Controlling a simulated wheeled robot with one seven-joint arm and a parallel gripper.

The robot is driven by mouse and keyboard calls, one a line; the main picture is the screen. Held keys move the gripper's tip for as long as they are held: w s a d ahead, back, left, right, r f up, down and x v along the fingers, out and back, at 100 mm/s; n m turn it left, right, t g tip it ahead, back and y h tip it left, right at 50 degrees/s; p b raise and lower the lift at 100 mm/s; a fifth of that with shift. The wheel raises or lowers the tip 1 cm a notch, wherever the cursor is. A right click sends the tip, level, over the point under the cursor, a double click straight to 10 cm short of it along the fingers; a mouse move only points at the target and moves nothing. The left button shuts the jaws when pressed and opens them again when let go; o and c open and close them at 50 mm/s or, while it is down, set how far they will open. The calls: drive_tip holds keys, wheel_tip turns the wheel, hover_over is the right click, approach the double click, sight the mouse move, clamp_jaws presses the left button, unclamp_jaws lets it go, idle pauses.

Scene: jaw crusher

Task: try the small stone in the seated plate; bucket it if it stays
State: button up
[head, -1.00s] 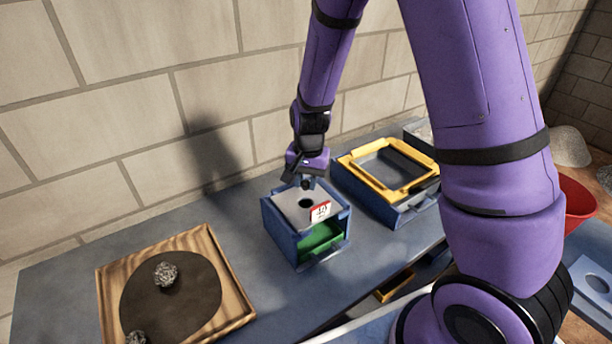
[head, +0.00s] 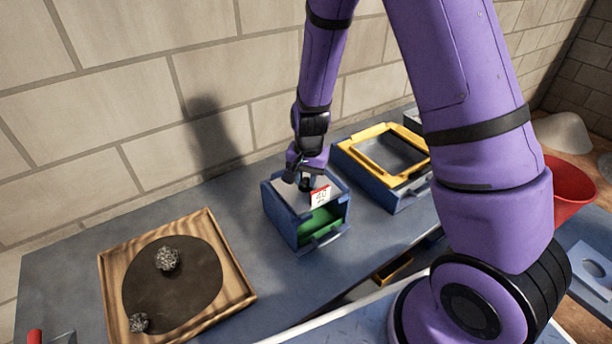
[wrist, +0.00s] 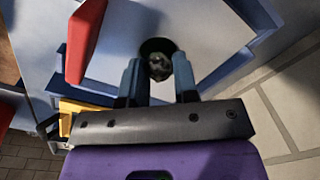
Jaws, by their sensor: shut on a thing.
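My gripper (head: 305,184) points down over the grey plate (head: 283,192) seated in the top of a blue box (head: 283,221). In the wrist view its two fingers (wrist: 159,82) are shut on a small dark stone (wrist: 158,67). The stone lines up with the dark round hole (wrist: 157,46) in the plate (wrist: 205,40); I cannot tell how far it is in the hole. In the head view my gripper hides the stone and the hole. A red and white tag marked 40 (head: 320,196) stands at the plate's front edge.
A green drawer or tray (head: 318,221) shows inside the box. A wooden tray (head: 240,292) with two grey stones (head: 167,259) lies left. A yellow frame (head: 366,169) on a blue base stands right. A red bucket (head: 568,190) is farther right.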

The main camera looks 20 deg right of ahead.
drive_tip(key=o, duration=1)
drive_tip(key=r, duration=1)
drive_tip(key=shift+s+d+r, duration=0.15)
drive_tip(key=shift+d+r, duration=0.1)
drive_tip(key=shift+r, duration=0.15)
